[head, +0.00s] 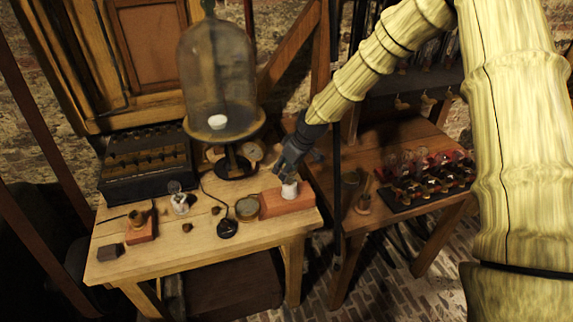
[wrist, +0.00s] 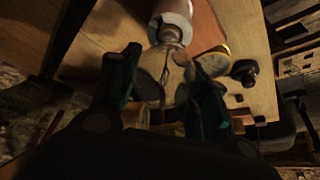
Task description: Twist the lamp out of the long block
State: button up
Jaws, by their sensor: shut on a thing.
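The long block (head: 280,204) is reddish and lies near the right edge of the wooden table, with a white round socket (head: 289,191) on top. My gripper (head: 287,176) is right above the socket. In the wrist view the lamp (wrist: 158,66) is a clear glass bulb between my two dark fingers (wrist: 163,82), and my gripper is shut on it. Its threaded metal base (wrist: 170,35) shows between the glass and the pale socket rim (wrist: 171,14). How deep the thread sits in the socket is hidden. In the head view my gripper hides the lamp.
A glass bell jar (head: 217,80) on a stand is behind. A dark box (head: 147,163) is at back left. A brass round instrument (head: 247,208) and a black knob (head: 227,228) lie left of the block. A short block (head: 141,231) is farther left. A second table (head: 400,215) carries a jar tray.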

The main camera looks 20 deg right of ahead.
jog(key=shift+n+p, duration=0.6)
jog(key=shift+n, duration=0.1)
jog(key=shift+s+a+n+g+y+p, duration=0.1)
jog(key=shift+n+g+y+p, duration=0.25)
jog(key=shift+n, duration=0.3)
jog(key=shift+s+a+n+g+y+p, duration=0.1)
jog(key=shift+n+g+y+p, duration=0.2)
jog(key=shift+n, duration=0.35)
jog(key=shift+n+p, duration=0.35)
jog(key=shift+n, duration=0.25)
jog(key=shift+s+f+n+g+y, duration=0.1)
jog(key=shift+n+g+y, duration=0.15)
jog(key=shift+n+g, duration=0.45)
jog(key=shift+s+a+n+g, duration=0.15)
jog(key=shift+n+g, duration=0.1)
jog(key=shift+n, duration=1.05)
jog(key=shift+r+p, duration=0.4)
jog(key=shift+r, duration=0.95)
jog(key=shift+r+p, duration=1.15)
jog(key=shift+r, duration=1.3)
